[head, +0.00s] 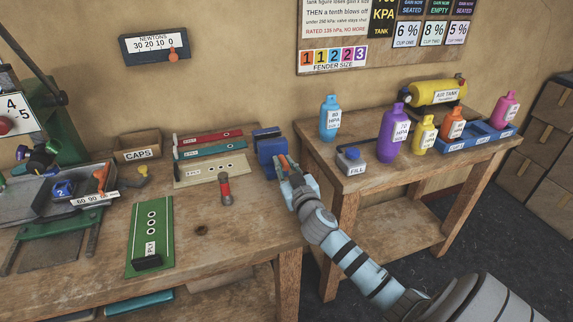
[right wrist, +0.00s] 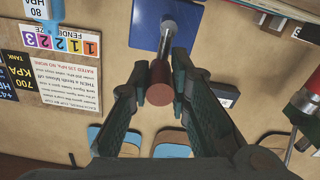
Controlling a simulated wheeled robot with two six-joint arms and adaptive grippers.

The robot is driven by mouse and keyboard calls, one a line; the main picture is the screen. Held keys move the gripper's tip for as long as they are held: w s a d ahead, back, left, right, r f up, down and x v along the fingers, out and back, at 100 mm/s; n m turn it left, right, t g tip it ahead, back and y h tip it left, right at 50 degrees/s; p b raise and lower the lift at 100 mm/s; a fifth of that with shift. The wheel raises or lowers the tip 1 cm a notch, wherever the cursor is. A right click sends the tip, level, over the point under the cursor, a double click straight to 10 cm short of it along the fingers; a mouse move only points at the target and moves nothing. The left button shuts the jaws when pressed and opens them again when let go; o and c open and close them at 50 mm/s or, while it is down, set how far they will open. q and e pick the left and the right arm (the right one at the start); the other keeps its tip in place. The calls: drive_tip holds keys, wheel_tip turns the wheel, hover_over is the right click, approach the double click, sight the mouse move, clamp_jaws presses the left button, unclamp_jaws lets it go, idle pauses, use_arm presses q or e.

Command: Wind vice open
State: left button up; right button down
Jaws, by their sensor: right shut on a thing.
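The blue vice (head: 268,148) is fixed at the right end of the wooden workbench, and its blue face (right wrist: 145,25) shows at the top of the right wrist view. My right gripper (head: 289,172) is at the vice's front. It is shut on the vice's handle (right wrist: 160,80), a reddish-brown grip on a metal rod (right wrist: 168,38). The rod runs from the grip towards the blue face. In the head view the gripper hides most of the handle, so how far apart the jaws are cannot be told. My left gripper is not in view.
On the workbench (head: 220,236) lie a red-and-grey cylinder (head: 225,188), a green gauge board (head: 152,232), several flat strips and a CAPS box (head: 137,148). A second table (head: 400,165) to the right holds coloured bottles and a yellow air tank (head: 438,92). A gap separates the tables.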

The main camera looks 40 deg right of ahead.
drive_tip(key=n, duration=0.1)
drive_tip(key=a+n, duration=0.1)
drive_tip(key=n, duration=0.1)
drive_tip(key=n+p, duration=0.1)
drive_tip(key=n, duration=0.1)
drive_tip(key=shift+w+a+f, duration=0.2)
drive_tip(key=shift+w+a, duration=0.1)
drive_tip(key=shift+a, duration=0.05)
drive_tip(key=shift+w+a+f+n+p, duration=0.1)
drive_tip(key=shift+a+f+n+p, duration=0.15)
drive_tip(key=shift+n, duration=0.95)
drive_tip(key=shift+w+a+f+n+p, duration=0.1)
drive_tip(key=shift+a+f+n, duration=0.2)
drive_tip(key=shift+n, duration=0.9)
drive_tip(key=c, duration=1.5)
unclamp_jaws()
drive_tip(key=v, duration=1.2)
drive_tip(key=shift+s+r, duration=0.1)
